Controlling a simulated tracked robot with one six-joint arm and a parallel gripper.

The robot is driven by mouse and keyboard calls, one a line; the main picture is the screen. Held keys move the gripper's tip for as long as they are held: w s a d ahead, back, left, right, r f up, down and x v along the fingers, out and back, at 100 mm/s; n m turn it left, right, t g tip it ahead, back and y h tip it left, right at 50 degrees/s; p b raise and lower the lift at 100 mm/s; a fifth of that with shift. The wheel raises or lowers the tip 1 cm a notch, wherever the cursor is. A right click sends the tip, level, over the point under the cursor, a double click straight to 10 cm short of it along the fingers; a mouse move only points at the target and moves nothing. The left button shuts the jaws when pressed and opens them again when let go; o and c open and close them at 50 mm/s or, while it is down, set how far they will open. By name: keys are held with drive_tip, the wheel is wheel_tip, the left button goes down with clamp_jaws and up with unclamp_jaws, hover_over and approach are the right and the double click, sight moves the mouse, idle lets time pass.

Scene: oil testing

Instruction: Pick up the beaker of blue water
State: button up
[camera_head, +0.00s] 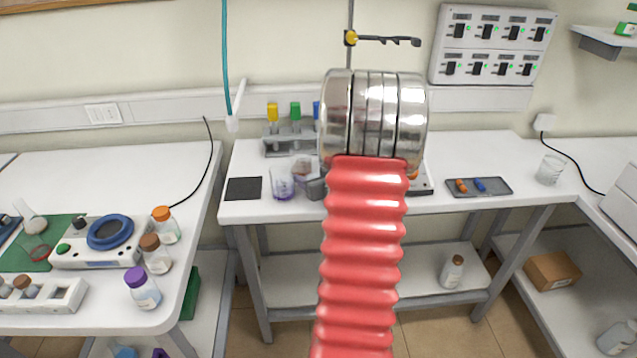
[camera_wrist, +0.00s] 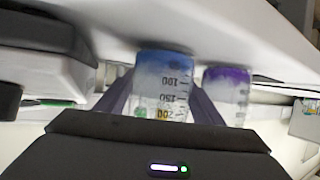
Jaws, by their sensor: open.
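In the wrist view, which is upside down, the beaker of blue water (camera_wrist: 162,88) stands between the two fingers of my open gripper (camera_wrist: 160,80). One finger is on each side of it; I cannot tell whether they touch the glass. A beaker with purple liquid (camera_wrist: 228,90) stands just right of it, outside the right finger. In the head view, the purple beaker (camera_head: 282,184) stands on the middle table's left part. My red arm and its metal joint hide most of my gripper there, and I cannot make out the blue beaker.
On the middle table (camera_head: 490,150) are a black mat (camera_head: 243,189), a rack of coloured tubes (camera_head: 284,147) and a grey tray (camera_head: 479,187). An empty glass beaker (camera_head: 549,170) stands at the right. The left table (camera_head: 110,180) holds several bottles.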

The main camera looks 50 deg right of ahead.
drive_tip(key=shift+w+d, duration=0.1)
drive_tip(key=shift+w, duration=0.05)
drive_tip(key=shift+c, duration=0.5)
drive_tip(key=c, duration=0.9)
